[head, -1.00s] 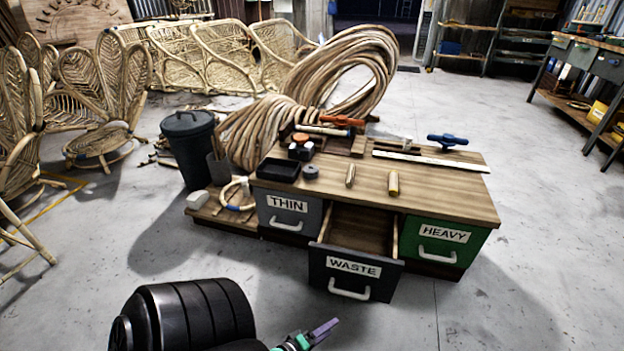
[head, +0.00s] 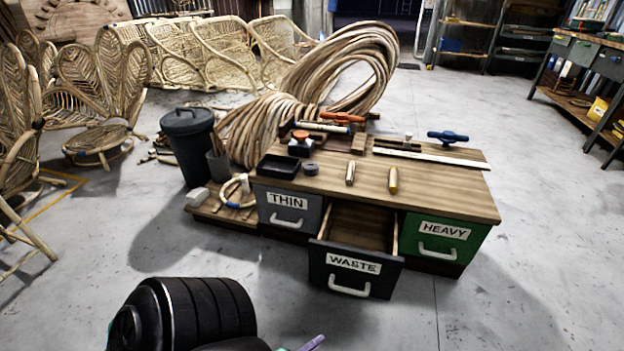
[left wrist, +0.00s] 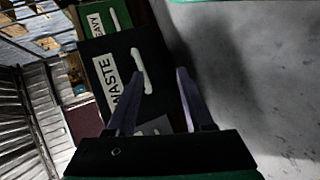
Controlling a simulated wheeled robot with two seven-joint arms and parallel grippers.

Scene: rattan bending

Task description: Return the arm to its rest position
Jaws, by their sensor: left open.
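My left arm comes in at the bottom left of the head view, and only the tip of my left gripper (head: 308,345) shows at the bottom edge. In the left wrist view the left gripper (left wrist: 158,98) is open and its two fingers are apart with nothing between them. The WASTE drawer front (left wrist: 125,85) lies beyond the fingers in that view, apart from them. In the head view the WASTE drawer (head: 352,268) is pulled out and its visible inside is empty. My right gripper is not in view.
The workbench (head: 440,190) has a closed THIN drawer (head: 285,212) and a closed HEAVY drawer (head: 440,240). Two short rattan pieces (head: 393,180), a black tray (head: 278,167) and several tools lie on top. A dark bin (head: 190,145) stands left. Floor (head: 530,260) in front and right is clear.

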